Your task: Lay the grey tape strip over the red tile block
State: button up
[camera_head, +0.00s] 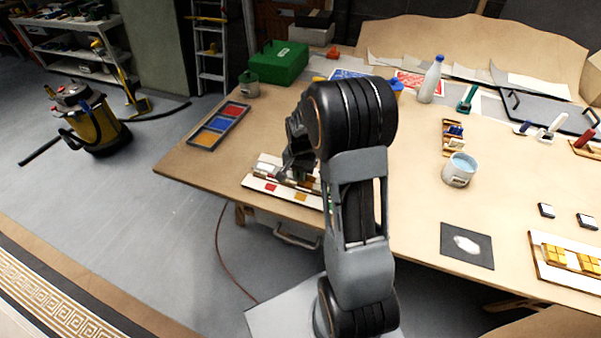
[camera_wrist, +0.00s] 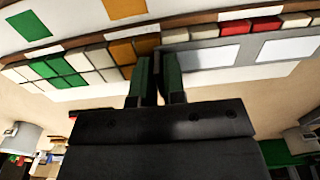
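The mosaic panel (camera_head: 256,184) lies at the table's left front corner, with my gripper (camera_head: 296,172) over it in the head view. In the wrist view, my gripper (camera_wrist: 158,72) has its two green-faced fingers close together with a narrow gap. A grey strip (camera_wrist: 250,65) with two paler patches, apparently the tape, runs right from beside the fingertips. Red tiles (camera_wrist: 236,27) show in the row just above it, and the strip seems to overlap that block's lower part. Whether the fingers grip the strip's end is unclear. The green tile block (camera_wrist: 58,67) lies left, uncovered.
A colour tray (camera_head: 218,126) lies left of the panel. The green case (camera_head: 278,64) and a green-lidded jar (camera_head: 249,86) stand behind. A cup (camera_head: 459,170), a bottle (camera_head: 431,79) and a dark square mat (camera_head: 450,240) are to the right. Bare table surrounds the mat.

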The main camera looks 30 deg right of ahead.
jog(key=o, duration=0.3)
jog(key=shift+o, duration=0.2)
notch_tip(320, 180, up, 12)
jog(key=s+a+r+n+t, duration=0.2)
jog(key=s+a+n, duration=0.2)
jog(key=s, duration=0.4)
jog(key=s+a+r+n+t, duration=0.2)
jog(key=s+a+n, duration=0.3)
jog(key=s, duration=0.3)
jog(key=shift+a+r, duration=0.2)
jog(key=shift+r, duration=0.1)
